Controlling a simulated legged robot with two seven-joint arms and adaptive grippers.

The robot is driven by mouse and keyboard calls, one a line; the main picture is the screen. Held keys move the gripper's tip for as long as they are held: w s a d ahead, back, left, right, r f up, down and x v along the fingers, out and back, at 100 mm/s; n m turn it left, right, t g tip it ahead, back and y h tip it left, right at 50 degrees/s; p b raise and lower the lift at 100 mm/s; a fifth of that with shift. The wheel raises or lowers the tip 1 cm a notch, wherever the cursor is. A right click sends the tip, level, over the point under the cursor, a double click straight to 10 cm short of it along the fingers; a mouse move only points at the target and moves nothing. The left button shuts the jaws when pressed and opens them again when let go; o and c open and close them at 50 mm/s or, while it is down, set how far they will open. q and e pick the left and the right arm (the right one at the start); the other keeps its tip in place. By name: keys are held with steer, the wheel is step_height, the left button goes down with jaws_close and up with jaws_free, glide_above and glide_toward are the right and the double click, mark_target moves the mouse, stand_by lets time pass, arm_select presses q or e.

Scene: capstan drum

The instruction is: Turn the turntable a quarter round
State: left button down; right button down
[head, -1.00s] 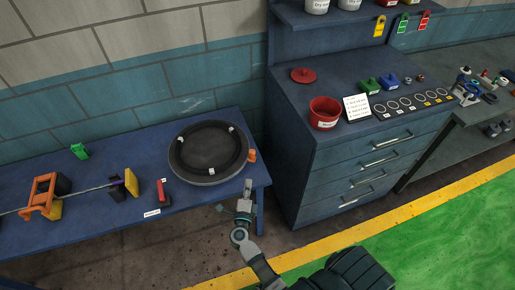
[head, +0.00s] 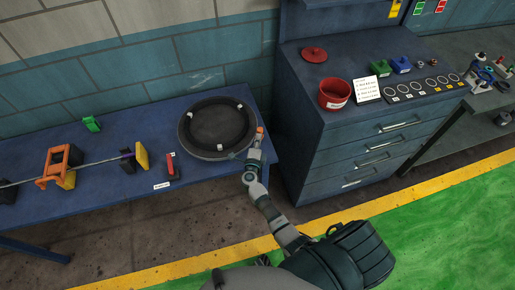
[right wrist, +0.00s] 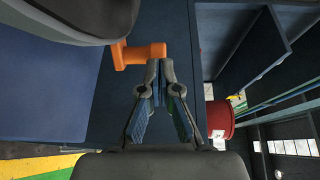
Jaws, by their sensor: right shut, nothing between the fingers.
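The turntable (head: 217,126) is a round dark disc with a black ring and small white marks, lying on the blue bench near its right end. An orange handle (head: 260,131) sticks out at its right side. My right gripper (head: 257,141) is close to that handle, at the near side of it. In the right wrist view the fingertips (right wrist: 160,65) are together and empty, just beside the orange handle (right wrist: 142,54). The grey turntable rim (right wrist: 75,25) shows at upper left there. I cannot tell whether a finger touches the handle. My left gripper is not in view.
The blue bench (head: 110,200) also bears a red-and-black block (head: 172,166) and an orange clamp-like frame (head: 55,165) on a rod. A drawer cabinet (head: 360,150) with a red pot (head: 334,94) stands to the right, across a narrow gap. A blue-teal wall is behind.

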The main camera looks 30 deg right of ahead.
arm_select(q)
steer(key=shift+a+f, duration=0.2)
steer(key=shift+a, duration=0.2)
arm_select(e)
steer(key=shift+w+a+r, duration=0.1)
steer(key=shift+w+r, duration=0.05)
steer(key=shift+w, duration=0.35)
